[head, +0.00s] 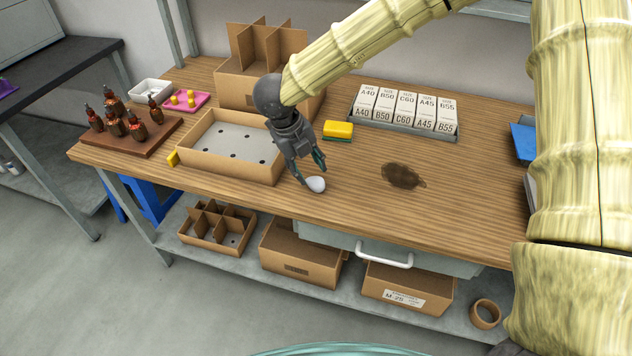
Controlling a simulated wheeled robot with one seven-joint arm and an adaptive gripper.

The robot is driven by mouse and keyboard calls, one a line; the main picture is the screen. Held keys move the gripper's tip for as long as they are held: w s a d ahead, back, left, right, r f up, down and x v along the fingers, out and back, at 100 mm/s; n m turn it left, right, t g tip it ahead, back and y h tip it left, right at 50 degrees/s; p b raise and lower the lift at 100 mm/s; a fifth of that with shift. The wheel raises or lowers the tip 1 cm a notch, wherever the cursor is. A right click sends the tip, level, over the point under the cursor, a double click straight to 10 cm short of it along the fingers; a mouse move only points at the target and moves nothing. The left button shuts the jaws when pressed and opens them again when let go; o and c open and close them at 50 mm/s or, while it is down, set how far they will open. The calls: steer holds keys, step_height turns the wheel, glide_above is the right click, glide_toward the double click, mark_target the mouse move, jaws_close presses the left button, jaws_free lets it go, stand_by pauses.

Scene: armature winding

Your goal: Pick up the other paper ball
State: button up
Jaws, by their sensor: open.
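A small white paper ball (316,185) lies on the wooden workbench (350,214), near its front edge. My gripper (311,174) reaches down from above with its fingers apart at the ball. One finger is to the left of the ball and the other is above and to the right of it. Whether the fingers touch the ball I cannot tell. No second paper ball shows in this view.
A shallow cardboard tray (272,172) stands just left of my gripper. A yellow sponge (338,129) lies behind it, and a rack of labelled boxes (404,125) stands farther back. A dark stain (403,175) marks the clear bench to the right.

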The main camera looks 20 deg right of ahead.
mark_target(314, 178)
steer(key=shift+w+p+x, duration=0.15)
steer(key=shift+p+x, duration=0.1)
steer(key=shift+x, duration=1.3)
steer(key=shift+w+p+x, duration=0.2)
steer(key=shift+x, duration=1.35)
steer(key=shift+c, duration=0.2)
steer(key=c, duration=0.4)
